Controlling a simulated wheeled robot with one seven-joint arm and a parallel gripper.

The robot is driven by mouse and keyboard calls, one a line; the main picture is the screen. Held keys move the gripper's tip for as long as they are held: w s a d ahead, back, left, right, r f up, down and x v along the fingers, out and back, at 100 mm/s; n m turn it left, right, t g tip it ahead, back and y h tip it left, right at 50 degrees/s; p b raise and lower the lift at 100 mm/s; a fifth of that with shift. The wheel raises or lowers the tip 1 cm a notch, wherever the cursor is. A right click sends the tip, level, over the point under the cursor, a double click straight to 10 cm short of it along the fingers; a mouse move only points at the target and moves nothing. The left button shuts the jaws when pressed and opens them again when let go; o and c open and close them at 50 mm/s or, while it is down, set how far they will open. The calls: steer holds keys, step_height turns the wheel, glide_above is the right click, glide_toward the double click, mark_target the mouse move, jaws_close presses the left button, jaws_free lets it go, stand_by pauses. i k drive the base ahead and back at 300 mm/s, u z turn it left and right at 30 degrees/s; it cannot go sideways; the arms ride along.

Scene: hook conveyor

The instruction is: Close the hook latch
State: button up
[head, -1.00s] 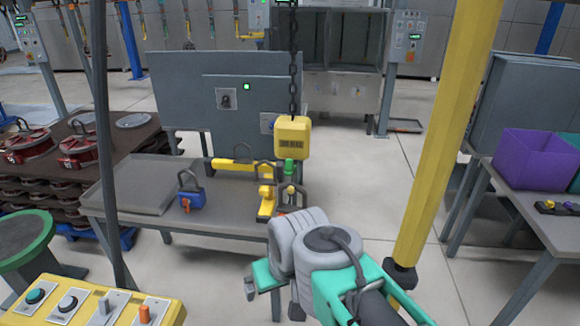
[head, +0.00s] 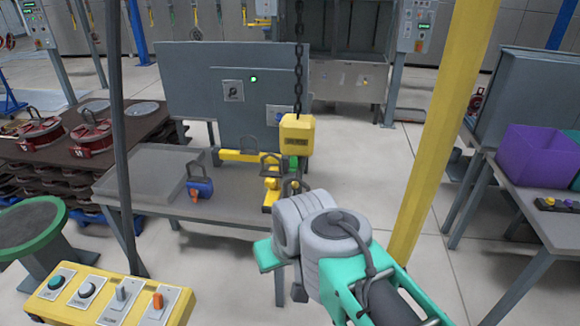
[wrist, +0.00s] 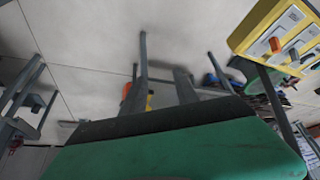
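A yellow hook block (head: 297,128) hangs from a dark chain (head: 299,60) in the head view, in front of the table's right end. A green part (head: 293,163) shows just below it, with a dark hook (head: 293,187) under that, partly hidden by my arm. I cannot make out whether the latch is open or shut. My gripper (head: 268,255) is below and slightly left of the hook in the picture, apparently apart from it. Its fingers are not clear. A large green part with a dark edge, apparently mine, fills the bottom of the wrist view.
A grey table (head: 230,215) holds a blue padlock-like item (head: 200,187) and yellow pieces (head: 271,190). A yellow control box (head: 108,295) is at the front left. A yellow post (head: 432,130) stands right of my arm. A purple bin (head: 540,155) sits on the right table.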

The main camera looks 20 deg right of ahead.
mark_target(295, 164)
steer(key=u, duration=0.55)
steer(key=k, duration=0.65)
steer(key=u, duration=0.7)
steer(key=i, duration=1.25)
steer(key=z, duration=0.7)
